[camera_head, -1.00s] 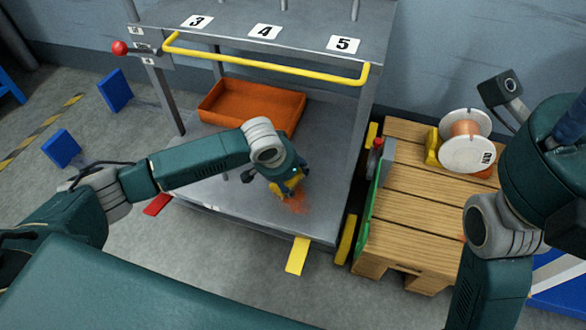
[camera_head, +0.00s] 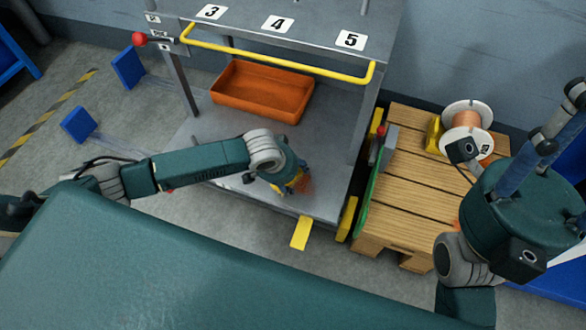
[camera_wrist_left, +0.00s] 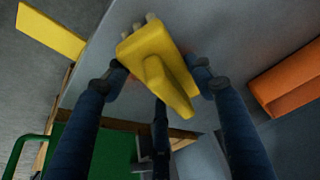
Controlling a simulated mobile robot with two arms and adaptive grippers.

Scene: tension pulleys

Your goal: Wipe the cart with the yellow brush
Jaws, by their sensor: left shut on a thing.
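The grey cart (camera_head: 215,138) stands in the middle of the head view, with a lower shelf and a numbered upper shelf. A reddish-orange smudge (camera_head: 306,186) shows on the lower shelf near its front right corner. My left gripper (camera_head: 288,184) is low over that corner, beside the smudge. It is shut on the yellow brush (camera_wrist_left: 158,66), which fills the middle of the left wrist view between the fingers. In the head view the wrist hides most of the brush. Whether the bristles touch the shelf is hard to tell.
An orange tray (camera_head: 262,92) sits at the back of the lower shelf. A yellow bar (camera_head: 280,62) runs along the upper shelf's front. A wooden pallet (camera_head: 410,150) with a wire spool (camera_head: 467,128) stands right of the cart. Grey floor lies in front.

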